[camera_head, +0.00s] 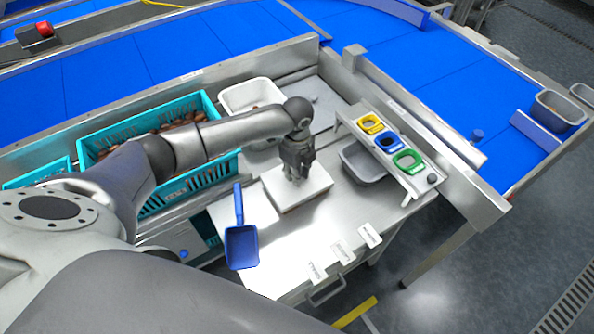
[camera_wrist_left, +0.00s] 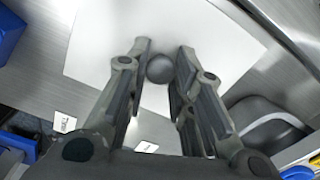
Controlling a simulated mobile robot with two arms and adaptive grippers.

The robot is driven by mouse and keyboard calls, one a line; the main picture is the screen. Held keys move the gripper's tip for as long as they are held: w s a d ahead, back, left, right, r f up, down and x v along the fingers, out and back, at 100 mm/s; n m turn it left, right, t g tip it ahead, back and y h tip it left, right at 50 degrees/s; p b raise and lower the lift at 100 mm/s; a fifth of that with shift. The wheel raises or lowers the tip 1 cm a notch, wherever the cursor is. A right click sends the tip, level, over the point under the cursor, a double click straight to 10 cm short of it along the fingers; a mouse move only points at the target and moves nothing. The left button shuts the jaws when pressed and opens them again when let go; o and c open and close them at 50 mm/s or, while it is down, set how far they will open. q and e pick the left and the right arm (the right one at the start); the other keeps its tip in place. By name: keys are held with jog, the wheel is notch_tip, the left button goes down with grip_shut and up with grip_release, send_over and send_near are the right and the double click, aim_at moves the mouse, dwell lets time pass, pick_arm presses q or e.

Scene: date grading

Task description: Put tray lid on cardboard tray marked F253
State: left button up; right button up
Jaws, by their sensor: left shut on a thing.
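The tray lid (camera_head: 312,181) is a white square panel with a round grey knob (camera_wrist_left: 159,69). My left gripper (camera_head: 296,177) reaches down onto it from above and is shut on the knob, which sits between the fingertips in the left wrist view. The lid's white top also fills the upper middle of that view (camera_wrist_left: 215,38). A thin brownish edge, seemingly the cardboard tray (camera_head: 304,205), shows under the lid's front side. I cannot tell whether lid and tray touch all round. The F253 mark cannot be read. My right gripper is not in view.
A blue scoop (camera_head: 241,247) lies left of the lid. Teal crates (camera_head: 211,178) of dates and a white bin (camera_head: 252,93) stand behind. A rack (camera_head: 385,150) with yellow, blue and green frames is at right, above a grey tub (camera_head: 362,164). Small label cards (camera_head: 342,253) line the front edge.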

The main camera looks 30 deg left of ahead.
pick_arm(q)
jog(key=shift+f, duration=0.45)
jog(key=o, duration=1.4)
jog(key=shift+c, duration=0.2)
notch_tip(320, 180, up, 7)
jog(key=p, duration=0.7)
jog(key=shift+r, duration=0.1)
